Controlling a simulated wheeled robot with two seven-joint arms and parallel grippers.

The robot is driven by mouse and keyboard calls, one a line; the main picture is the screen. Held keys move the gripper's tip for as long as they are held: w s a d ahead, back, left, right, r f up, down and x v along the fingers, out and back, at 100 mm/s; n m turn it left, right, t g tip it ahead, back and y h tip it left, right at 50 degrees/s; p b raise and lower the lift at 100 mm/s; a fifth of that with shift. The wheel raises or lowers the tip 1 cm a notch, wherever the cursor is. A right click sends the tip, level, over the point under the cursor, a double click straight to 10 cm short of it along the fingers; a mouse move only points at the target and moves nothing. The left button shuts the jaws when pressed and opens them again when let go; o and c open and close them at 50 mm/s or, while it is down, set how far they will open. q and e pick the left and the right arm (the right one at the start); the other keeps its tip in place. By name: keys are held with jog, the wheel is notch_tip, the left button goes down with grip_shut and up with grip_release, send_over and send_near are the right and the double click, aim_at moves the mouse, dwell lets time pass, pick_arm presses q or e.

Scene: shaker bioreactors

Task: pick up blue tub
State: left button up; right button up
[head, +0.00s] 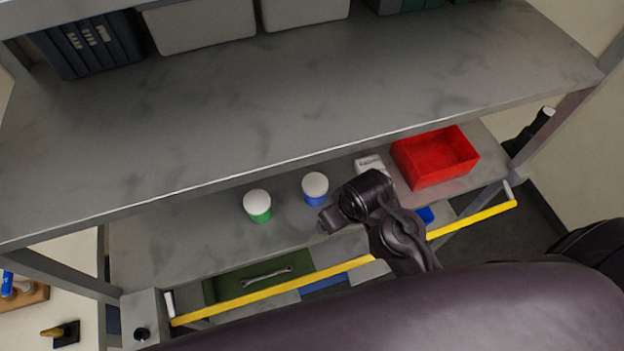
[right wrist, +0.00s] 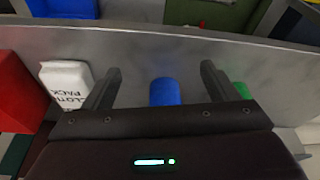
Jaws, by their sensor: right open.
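The blue tub (head: 315,190) has a white lid and stands upright on the lower shelf, between a green tub and a white pack. In the right wrist view the blue tub (right wrist: 163,92) shows between the two spread fingers, its lower part hidden by the gripper body. My right gripper (right wrist: 158,82) is open and empty, with clear gaps between the tub and both fingers. In the head view my right wrist is just right of the tub and hides most of that gripper. My left gripper is not in view.
A green tub (head: 258,206) with white lid stands left of the blue one. A white pack (head: 370,163) and red bin (head: 436,156) stand right. The upper shelf (head: 300,100) overhangs behind; a yellow rail (head: 270,297) runs along the front.

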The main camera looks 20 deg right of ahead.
aim_at(317, 185)
jog(key=w, duration=0.1)
jog(key=w+a, duration=0.1)
jog(key=shift+w+r, duration=0.2)
jog(key=shift+w, duration=0.15)
jog(key=w, duration=0.3)
jog(key=shift+w+a, duration=0.2)
jog(key=shift+a, duration=0.15)
jog(key=w, duration=0.3)
jog(key=shift+a+f, duration=0.15)
jog(key=shift+a, duration=0.2)
jog(key=x, duration=0.5)
jog(key=shift+w, duration=0.2)
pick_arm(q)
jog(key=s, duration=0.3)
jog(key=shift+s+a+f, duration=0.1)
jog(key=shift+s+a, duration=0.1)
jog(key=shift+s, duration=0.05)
pick_arm(e)
jog(key=shift+c, duration=0.2)
jog(key=c, duration=1.1)
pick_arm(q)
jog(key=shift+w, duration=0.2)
pick_arm(e)
jog(key=shift+o, duration=0.2)
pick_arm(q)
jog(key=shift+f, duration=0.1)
